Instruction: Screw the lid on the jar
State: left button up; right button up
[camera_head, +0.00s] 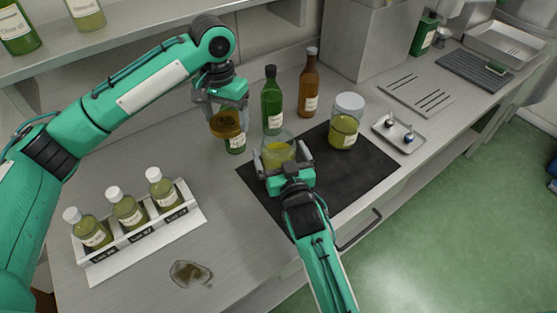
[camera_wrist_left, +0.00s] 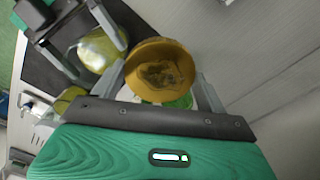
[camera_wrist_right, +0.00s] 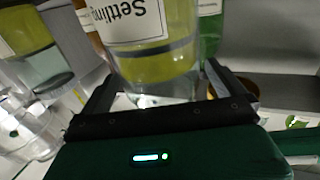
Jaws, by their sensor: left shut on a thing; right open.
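The lid (camera_head: 226,125), round and amber-brown, is held by my left gripper (camera_head: 222,108) above the counter, left of the jar. In the left wrist view the lid (camera_wrist_left: 160,70) sits between the two fingers, its dark-stained face towards the camera. The jar (camera_head: 279,150) is clear glass with yellow-green contents and stands upright and uncovered on the black mat (camera_head: 358,178). My right gripper (camera_head: 285,170) is open, its fingers on either side of the jar. The right wrist view shows the jar (camera_wrist_right: 155,65) with a "Settling" label; whether the fingers touch it cannot be told.
A white-lidded jar (camera_head: 345,122) stands right of the open jar. Green (camera_head: 271,100) and brown (camera_head: 309,85) bottles stand behind. A rack (camera_head: 150,235) of small bottles and a dark spill (camera_head: 190,274) are at front left. A small tray (camera_head: 398,132) lies right.

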pick_arm(q)
jog(key=shift+r, duration=0.3)
pick_arm(e)
jog(key=shift+x, duration=1.05)
jog(key=c, duration=1.9)
jog(key=shift+r, duration=0.15)
jog(key=shift+c, duration=0.8)
pick_arm(q)
jog(key=shift+r+p, duration=0.15)
jog(key=shift+p, duration=0.15)
pick_arm(e)
jog(key=shift+r, duration=0.2)
